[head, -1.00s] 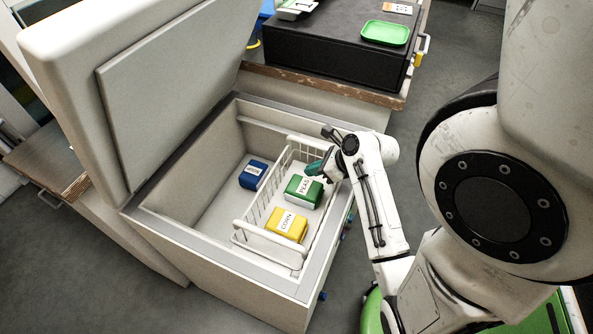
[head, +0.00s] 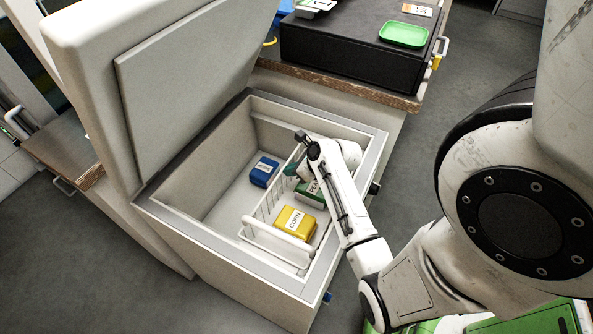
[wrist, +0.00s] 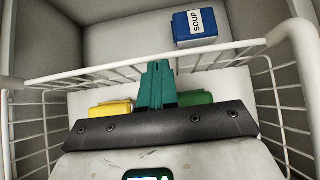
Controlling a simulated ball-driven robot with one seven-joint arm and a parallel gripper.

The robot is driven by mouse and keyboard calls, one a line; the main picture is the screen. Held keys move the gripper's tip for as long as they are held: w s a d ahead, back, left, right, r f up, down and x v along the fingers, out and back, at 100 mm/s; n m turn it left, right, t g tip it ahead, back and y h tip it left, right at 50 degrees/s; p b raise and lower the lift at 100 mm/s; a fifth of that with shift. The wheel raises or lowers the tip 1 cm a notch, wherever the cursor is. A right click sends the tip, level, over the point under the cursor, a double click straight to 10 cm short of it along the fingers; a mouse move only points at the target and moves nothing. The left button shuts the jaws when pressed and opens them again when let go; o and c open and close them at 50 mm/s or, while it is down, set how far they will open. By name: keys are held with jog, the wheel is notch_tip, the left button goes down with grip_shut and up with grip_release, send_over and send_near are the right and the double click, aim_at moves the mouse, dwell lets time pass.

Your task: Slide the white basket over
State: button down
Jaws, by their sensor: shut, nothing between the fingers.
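The white wire basket (head: 279,234) sits in the right part of the open chest freezer (head: 180,228). In it are a yellow CORN box (head: 295,222) and a green PEAS box (head: 311,196), the latter partly hidden by my arm. A blue SOUP box (head: 264,172) lies outside the basket on the freezer floor to its left. My gripper (head: 291,169) is over the basket at its left side wall. In the wrist view its teal fingers (wrist: 157,68) are shut and empty, overlapping the basket's rim (wrist: 100,73); I cannot tell whether they touch it.
The raised freezer lid (head: 190,85) stands at the left. The freezer floor left of the basket is free apart from the SOUP box. Behind is a counter with a black box (head: 350,55) and a green tray (head: 404,34).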

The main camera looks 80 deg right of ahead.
jog(key=shift+w, duration=0.1)
jog(key=w+d, duration=0.2)
jog(key=w, duration=0.9)
jog(key=w+d, duration=0.3)
jog(key=w, duration=0.8)
jog(key=shift+w+d, duration=0.15)
jog(key=shift+w, duration=0.15)
jog(key=shift+f, duration=0.1)
jog(key=s+f+p+v, duration=0.1)
jog(key=p+v, duration=0.2)
jog(key=v, duration=1)
jog(key=shift+s+f+p, duration=0.35)
